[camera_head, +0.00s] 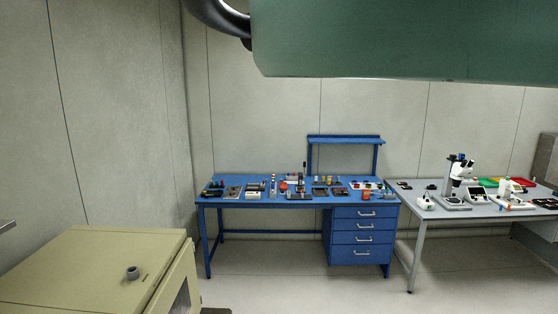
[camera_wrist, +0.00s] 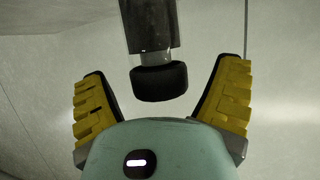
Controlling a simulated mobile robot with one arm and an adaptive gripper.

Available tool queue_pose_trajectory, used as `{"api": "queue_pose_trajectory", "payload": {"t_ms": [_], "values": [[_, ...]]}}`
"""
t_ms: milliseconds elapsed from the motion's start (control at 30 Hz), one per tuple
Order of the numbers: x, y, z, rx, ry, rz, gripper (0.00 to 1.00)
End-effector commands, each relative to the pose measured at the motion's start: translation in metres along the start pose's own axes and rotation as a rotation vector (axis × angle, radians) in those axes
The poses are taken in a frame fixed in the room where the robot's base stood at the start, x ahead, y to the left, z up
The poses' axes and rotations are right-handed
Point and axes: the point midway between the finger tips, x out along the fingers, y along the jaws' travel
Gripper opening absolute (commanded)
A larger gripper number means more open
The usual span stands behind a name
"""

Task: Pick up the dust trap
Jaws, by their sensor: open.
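I cannot pick out the dust trap for certain in either view. Many small items (camera_head: 301,187) stand on the blue workbench (camera_head: 262,204), too small to tell apart. In the wrist view, my gripper (camera_wrist: 158,70) is open, with its yellow-padded fingers spread wide at left and right. A dark cylinder with a black rounded end (camera_wrist: 158,82) shows between the fingers in the picture. I cannot tell what it is or how far off it is. Nothing is visibly held. My gripper does not show in the head view.
A grey table (camera_head: 427,213) with a microscope (camera_head: 459,170) and other gear stands right of the bench. Open floor (camera_head: 300,285) lies before the bench. My green arm covers the upper right.

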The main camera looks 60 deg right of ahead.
Motion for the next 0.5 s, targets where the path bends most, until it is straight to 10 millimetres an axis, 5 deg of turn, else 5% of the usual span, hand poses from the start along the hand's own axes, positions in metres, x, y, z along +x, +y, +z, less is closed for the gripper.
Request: {"api": "queue_pose_trajectory", "payload": {"t_ms": [500], "values": [[-0.0002, 0.0000, -0.0002, 0.001, 0.000, 0.000, 0.38]]}}
